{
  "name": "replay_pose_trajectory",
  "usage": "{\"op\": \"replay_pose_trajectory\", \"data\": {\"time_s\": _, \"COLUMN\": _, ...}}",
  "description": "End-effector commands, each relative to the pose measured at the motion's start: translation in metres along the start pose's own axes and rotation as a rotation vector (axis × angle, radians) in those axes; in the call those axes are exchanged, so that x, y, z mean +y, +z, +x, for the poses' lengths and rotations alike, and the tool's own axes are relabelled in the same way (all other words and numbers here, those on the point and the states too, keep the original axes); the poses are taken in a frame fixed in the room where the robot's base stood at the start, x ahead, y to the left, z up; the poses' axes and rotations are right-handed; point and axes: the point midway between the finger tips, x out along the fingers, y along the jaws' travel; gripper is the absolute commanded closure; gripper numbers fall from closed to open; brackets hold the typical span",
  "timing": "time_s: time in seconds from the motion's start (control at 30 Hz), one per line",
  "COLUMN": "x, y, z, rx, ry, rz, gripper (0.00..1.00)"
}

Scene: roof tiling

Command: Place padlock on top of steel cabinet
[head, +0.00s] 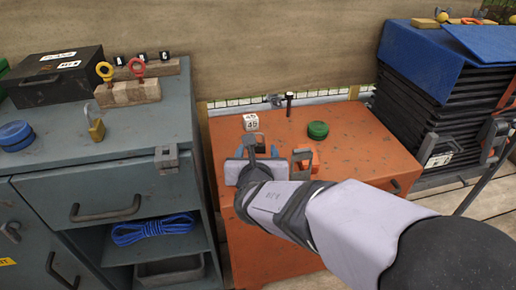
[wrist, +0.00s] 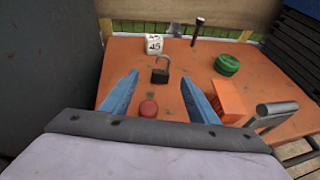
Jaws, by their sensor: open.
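A dark padlock (wrist: 160,74) with its shackle up stands on the orange cabinet top (wrist: 120,55). In the head view it is mostly hidden by my gripper (head: 259,148). My gripper, with blue fingers (wrist: 159,79), is open and empty over the orange top. In the wrist view the padlock appears between and just beyond the fingertips, apart from them. A brass padlock (head: 97,128) stands on the grey steel cabinet (head: 60,176) at left, near its right half.
On the orange top are a white numbered cube (wrist: 154,45), a dark bolt (wrist: 197,31), a green round tin (wrist: 227,65), a red round object (wrist: 148,108) and an orange block (wrist: 229,98). The grey top holds a black box (head: 55,82), wood blocks and blue discs (head: 15,134).

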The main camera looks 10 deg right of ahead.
Motion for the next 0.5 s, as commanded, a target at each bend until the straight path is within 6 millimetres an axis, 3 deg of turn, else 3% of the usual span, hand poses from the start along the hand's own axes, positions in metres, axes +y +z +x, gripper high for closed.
{"op": "replay_pose_trajectory", "data": {"time_s": 0.27, "x": 0.000, "y": 0.003, "z": 0.000, "rx": 0.005, "ry": -0.004, "rz": 0.023, "gripper": 0.46}}
{"op": "replay_pose_trajectory", "data": {"time_s": 0.37, "x": -0.001, "y": 0.012, "z": 0.001, "rx": 0.021, "ry": -0.017, "rz": 0.099, "gripper": 0.46}}
{"op": "replay_pose_trajectory", "data": {"time_s": 0.5, "x": -0.005, "y": 0.027, "z": 0.004, "rx": 0.066, "ry": -0.065, "rz": 0.324, "gripper": 0.46}}
